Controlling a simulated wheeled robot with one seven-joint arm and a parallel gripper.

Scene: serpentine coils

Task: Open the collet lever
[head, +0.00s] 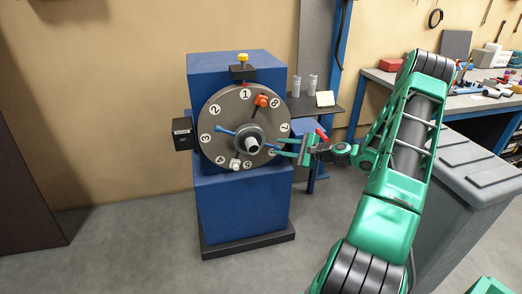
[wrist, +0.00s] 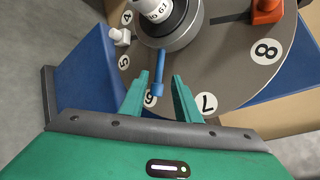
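A grey numbered disc (head: 220,112) is on the front of a blue machine, with a metal hub (head: 254,146) at its centre. A blue lever (wrist: 159,72) sticks out from the hub in the wrist view. My gripper (wrist: 160,82) is open, with one finger on each side of this lever and gaps between. In the head view my gripper (head: 278,147) reaches the disc from the right, beside the 6. I cannot tell for certain which part is the collet lever.
An orange knob (head: 261,100) sits near the 8 and a white knob (head: 235,163) near the 5. A red handle (head: 322,135) shows near my wrist. A small shelf (head: 325,113) is right of the machine. Floor at left is clear.

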